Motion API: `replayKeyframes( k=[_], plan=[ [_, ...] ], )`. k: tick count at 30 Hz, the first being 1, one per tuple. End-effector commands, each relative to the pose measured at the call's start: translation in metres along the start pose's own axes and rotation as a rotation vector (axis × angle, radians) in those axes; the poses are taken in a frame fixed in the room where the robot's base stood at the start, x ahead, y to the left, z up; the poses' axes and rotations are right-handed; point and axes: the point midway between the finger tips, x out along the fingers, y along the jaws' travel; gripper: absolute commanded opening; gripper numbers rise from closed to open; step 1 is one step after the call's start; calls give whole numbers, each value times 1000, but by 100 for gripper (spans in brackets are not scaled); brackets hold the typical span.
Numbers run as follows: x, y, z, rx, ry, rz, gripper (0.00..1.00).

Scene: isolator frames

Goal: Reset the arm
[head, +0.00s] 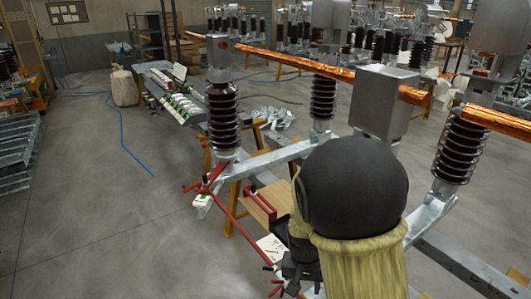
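My arm fills the lower right of the head view, with a large dark rounded joint and a tan-covered link below it. It hides part of the isolator frame (260,160) behind it. A small black part, which seems to be my gripper (292,283), shows at the lower middle beside the tan link. Its fingers are too small and covered to tell whether they are open or shut. I see nothing clearly held.
Brown ribbed insulators (223,118) stand on the frame under a copper bar (290,62). A red linkage (232,208) and a cardboard box (262,203) are close to my arm. Grey floor (90,220) is clear at left, crossed by a blue cable (125,140).

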Motion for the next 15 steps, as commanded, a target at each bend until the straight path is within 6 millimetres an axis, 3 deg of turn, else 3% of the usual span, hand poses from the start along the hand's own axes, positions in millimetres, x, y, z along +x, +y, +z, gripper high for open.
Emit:
replayKeyframes(
  k=[9,15],
  plan=[
    [-38,48,33,-121,107,-124,33],
    [-52,66,51,-194,179,-130,33]
  ],
)
